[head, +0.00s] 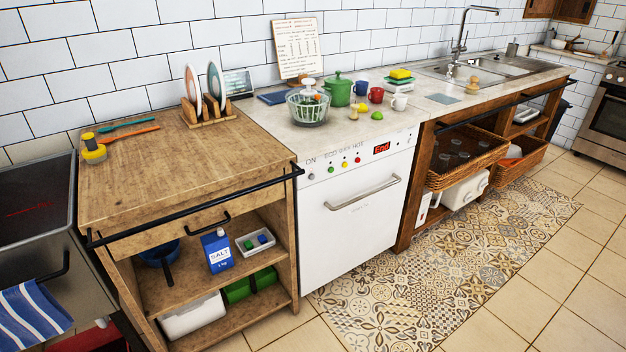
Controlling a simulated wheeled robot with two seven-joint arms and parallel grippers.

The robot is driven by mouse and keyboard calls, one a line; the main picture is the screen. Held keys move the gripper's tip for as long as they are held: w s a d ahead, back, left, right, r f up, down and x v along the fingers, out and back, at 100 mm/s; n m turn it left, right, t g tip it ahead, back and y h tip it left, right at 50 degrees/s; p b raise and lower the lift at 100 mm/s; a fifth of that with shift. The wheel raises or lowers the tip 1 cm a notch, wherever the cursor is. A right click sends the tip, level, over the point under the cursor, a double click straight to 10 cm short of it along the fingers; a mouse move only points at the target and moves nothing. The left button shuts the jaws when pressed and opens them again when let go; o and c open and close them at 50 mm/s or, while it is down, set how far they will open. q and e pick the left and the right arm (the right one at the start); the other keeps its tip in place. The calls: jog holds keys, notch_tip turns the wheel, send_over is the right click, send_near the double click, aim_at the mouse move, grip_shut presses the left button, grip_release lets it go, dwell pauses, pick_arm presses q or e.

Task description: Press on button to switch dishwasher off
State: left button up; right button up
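The white dishwasher (350,222) stands under the worktop, between the wooden cabinet and the sink unit. Its door looks shut, with a handle (363,193) across the upper front. The panel along its top edge carries a row of small buttons. A grey button (311,177) sits at the left under the letters "ON". To its right are small coloured buttons, including a red one (358,160). A display (382,148) at the right shows "End" in red. Neither of my grippers is in view.
A wooden cabinet (170,165) with a dark front rail (200,213) stands left of the dishwasher. A glass bowl (308,108), green pot (339,90) and cups stand on the worktop above it. A patterned rug (460,265) covers clear floor in front.

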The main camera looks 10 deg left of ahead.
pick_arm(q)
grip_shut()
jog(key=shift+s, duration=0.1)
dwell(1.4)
